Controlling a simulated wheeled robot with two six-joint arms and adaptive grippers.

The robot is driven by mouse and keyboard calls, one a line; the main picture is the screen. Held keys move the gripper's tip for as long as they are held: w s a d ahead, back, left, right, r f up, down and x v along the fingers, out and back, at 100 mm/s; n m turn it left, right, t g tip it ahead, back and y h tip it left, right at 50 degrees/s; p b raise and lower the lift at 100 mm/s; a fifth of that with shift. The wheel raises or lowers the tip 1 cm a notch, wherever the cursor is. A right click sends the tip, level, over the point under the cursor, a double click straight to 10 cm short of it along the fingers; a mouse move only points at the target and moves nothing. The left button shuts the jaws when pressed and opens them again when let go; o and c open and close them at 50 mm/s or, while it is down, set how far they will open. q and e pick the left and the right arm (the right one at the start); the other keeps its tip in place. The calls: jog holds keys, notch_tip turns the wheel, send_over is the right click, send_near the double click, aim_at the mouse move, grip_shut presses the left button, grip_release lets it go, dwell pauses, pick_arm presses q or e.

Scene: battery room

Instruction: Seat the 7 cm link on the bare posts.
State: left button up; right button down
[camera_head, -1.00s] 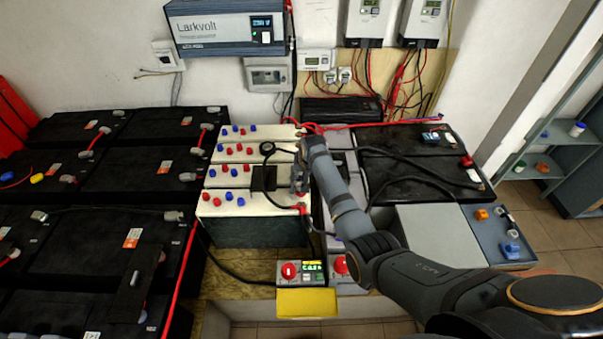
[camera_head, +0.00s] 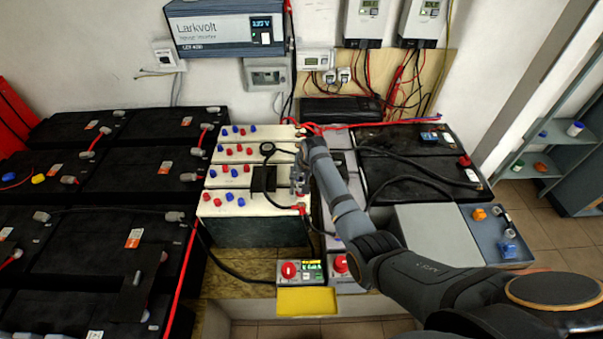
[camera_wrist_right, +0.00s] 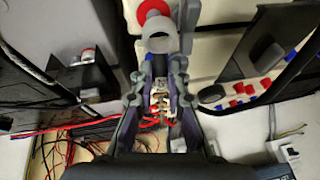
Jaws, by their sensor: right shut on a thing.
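My right gripper (camera_head: 299,184) is over the right end of the cream batteries (camera_head: 225,211). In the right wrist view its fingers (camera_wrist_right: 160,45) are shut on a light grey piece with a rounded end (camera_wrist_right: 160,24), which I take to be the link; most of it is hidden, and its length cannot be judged. A red ring shows just beyond it in the wrist view. A red terminal (camera_head: 301,208) lies just in front of the gripper in the head view. I cannot make out the bare posts; the gripper and arm cover that area. My left gripper is not in view.
A black plate (camera_head: 264,179) and black cable lie on the cream batteries, left of my gripper. Red and blue caps (camera_head: 229,197) stand in rows there. Black batteries (camera_head: 155,163) fill the left.

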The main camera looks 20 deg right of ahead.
jog(key=shift+p, duration=0.3)
dwell(0.5)
jog(key=shift+f+b, duration=0.3)
jog(key=shift+f, duration=0.3)
dwell(0.4)
jog(key=shift+f, duration=0.6)
dwell(1.3)
